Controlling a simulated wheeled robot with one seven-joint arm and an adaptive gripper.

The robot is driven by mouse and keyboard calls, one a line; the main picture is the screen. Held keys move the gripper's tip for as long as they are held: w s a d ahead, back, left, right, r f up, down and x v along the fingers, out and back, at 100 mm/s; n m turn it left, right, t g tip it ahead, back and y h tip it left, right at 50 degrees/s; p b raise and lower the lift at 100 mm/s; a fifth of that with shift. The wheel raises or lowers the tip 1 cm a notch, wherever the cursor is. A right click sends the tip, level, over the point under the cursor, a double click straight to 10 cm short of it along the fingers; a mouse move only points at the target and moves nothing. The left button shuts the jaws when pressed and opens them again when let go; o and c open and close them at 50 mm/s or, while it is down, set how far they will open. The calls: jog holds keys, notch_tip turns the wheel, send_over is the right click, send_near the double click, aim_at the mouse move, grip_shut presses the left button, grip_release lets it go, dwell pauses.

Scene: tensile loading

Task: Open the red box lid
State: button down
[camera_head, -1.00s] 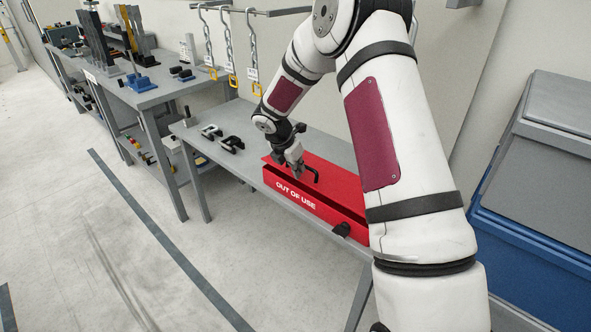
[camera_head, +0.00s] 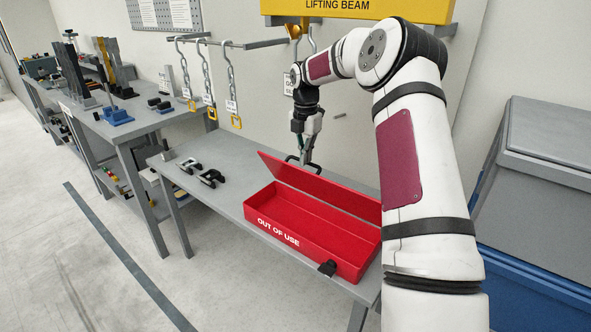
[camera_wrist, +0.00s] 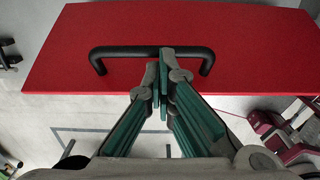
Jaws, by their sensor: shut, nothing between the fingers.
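The red box (camera_head: 325,251), lettered "OUT OF USE", sits on the grey table with its inside in view and looks empty. Its red lid (camera_head: 318,184) is raised, tilted up along the back side. My gripper (camera_head: 304,160) is at the far side of the lid, by its upper edge. In the wrist view the lid (camera_wrist: 250,35) fills the top, with a black bar handle (camera_wrist: 112,52) on it. The gripper fingers (camera_wrist: 163,62) are shut with nothing between them and overlap the handle's bar in the picture; whether they touch it is unclear.
Black metal parts (camera_head: 200,172) lie on the grey table (camera_head: 230,203) left of the box. Chains (camera_head: 231,88) hang behind, and a yellow lifting beam (camera_head: 355,8) is above. A blue and grey bin (camera_head: 545,190) stands at the right.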

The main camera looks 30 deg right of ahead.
jog(key=shift+w+d+r, duration=0.1)
jog(key=shift+w+d, duration=0.1)
jog(key=shift+d, duration=0.3)
jog(key=shift+w+d, duration=0.15)
jog(key=shift+d, duration=0.35)
jog(key=shift+a, duration=0.2)
dwell(0.4)
